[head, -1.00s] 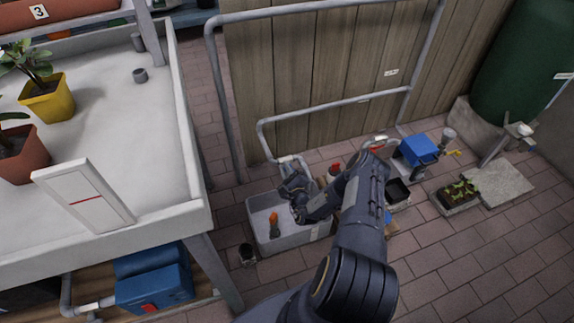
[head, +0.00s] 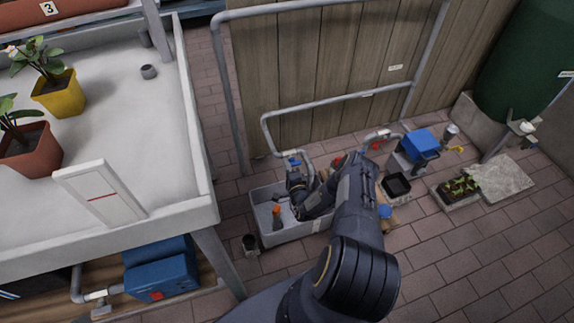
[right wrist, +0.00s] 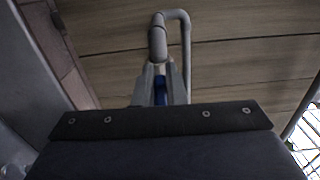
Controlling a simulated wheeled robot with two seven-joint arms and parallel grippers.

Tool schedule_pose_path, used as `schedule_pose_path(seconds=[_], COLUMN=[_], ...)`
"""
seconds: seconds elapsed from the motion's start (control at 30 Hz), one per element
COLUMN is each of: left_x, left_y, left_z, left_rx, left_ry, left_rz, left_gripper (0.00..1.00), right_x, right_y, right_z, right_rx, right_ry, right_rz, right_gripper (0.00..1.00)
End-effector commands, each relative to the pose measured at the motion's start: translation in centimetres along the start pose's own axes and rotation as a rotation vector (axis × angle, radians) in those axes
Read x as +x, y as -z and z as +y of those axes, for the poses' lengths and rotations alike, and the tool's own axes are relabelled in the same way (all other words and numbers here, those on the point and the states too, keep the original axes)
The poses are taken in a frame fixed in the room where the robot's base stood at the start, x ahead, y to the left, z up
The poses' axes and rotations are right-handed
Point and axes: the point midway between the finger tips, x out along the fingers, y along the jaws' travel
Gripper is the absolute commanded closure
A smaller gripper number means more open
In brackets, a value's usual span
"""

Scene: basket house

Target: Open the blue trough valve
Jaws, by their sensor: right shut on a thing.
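The blue trough valve (head: 293,161) shows as a small blue piece on the grey pipe above the grey trough (head: 262,237). My right gripper (head: 294,172) is at it, partly hidden by its own wrist. In the right wrist view the blue valve handle (right wrist: 160,90) is between the two grey fingers of my right gripper (right wrist: 160,86), which is shut on it. The pipe (right wrist: 157,40) rises behind the fingers. How far the handle is turned cannot be told. My left gripper is not in view.
An orange-handled tool (head: 277,217) lies in the trough. A dark cup (head: 250,245) stands beside it. A white-topped bench (head: 150,130) with potted plants is at the left. A blue box (head: 418,144) and black tray (head: 396,186) stand at the right. The paved floor front right is clear.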

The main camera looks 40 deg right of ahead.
Motion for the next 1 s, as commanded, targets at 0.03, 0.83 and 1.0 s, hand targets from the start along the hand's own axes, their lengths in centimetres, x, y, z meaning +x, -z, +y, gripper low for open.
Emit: schedule_pose_path(seconds=[0.03,0.83,1.0], left_x=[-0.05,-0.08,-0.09], left_y=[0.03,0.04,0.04], left_z=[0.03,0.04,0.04], left_rx=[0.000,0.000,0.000], left_ry=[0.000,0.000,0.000], left_rz=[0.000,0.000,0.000], left_gripper=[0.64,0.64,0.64], right_x=[-0.08,-0.07,-0.04], right_y=[0.00,0.02,0.02], right_z=[0.12,0.23,0.18], right_rx=[-0.013,-0.046,-0.046], right_ry=[-0.002,-0.002,-0.001], right_rz=[0.001,0.000,0.000], right_gripper=[1.00,0.67,0.67])
